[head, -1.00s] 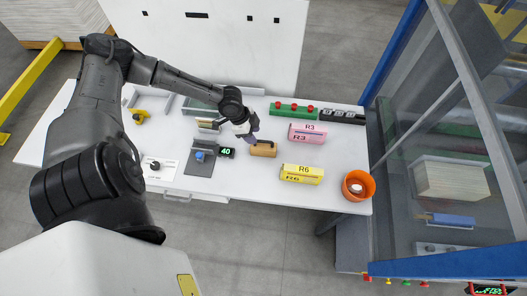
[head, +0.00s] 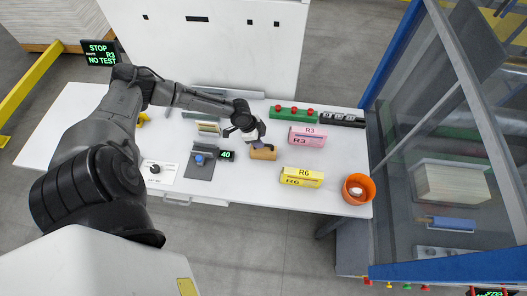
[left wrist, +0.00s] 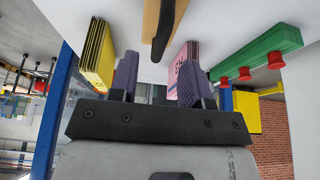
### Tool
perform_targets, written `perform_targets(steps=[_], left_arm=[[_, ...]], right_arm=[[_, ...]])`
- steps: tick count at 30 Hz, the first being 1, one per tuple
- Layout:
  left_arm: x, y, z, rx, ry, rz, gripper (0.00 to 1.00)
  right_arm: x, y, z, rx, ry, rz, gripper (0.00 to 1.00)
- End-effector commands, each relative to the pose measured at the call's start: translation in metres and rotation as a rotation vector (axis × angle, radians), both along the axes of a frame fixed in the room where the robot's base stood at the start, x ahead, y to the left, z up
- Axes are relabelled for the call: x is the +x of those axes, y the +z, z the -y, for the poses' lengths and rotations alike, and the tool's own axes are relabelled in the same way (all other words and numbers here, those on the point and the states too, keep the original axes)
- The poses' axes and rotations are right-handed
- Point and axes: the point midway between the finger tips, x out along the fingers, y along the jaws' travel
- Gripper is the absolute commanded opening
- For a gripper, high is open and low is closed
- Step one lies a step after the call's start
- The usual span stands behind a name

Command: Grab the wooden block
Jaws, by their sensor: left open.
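The wooden block (head: 263,154) is tan and lies on the white table, left of the yellow R6 box. My left gripper (head: 259,144) is just above and behind it in the head view, and partly covers its top edge. In the left wrist view the block (left wrist: 160,14) shows at the top centre with a dark strip along it. There the two purple fingers of the left gripper (left wrist: 156,78) are spread apart with nothing between them, and the block is beyond their tips. I cannot tell whether they touch it. My right gripper is not in view.
A pink R3 box (head: 307,136) and a yellow R6 box (head: 302,177) stand right of the block. A green bar with red knobs (head: 293,114) is behind. A small display reading 40 (head: 227,155) is close on the left. An orange bowl (head: 358,188) stands at the right edge.

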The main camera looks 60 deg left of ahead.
Motion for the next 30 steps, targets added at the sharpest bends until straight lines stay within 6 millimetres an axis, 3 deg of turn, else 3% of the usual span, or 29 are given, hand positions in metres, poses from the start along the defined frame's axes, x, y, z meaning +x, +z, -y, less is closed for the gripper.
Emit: perform_targets(steps=[10,21,30], left_arm=[[0.012,-0.038,0.008,-0.002,0.002,0.001,0.44],[0.013,-0.044,0.009,-0.001,0.001,-0.001,0.44],[0.013,-0.044,0.009,-0.001,0.001,-0.001,0.15]], right_arm=[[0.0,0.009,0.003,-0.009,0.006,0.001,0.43],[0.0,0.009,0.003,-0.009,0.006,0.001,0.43],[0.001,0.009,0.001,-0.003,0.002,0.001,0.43]])
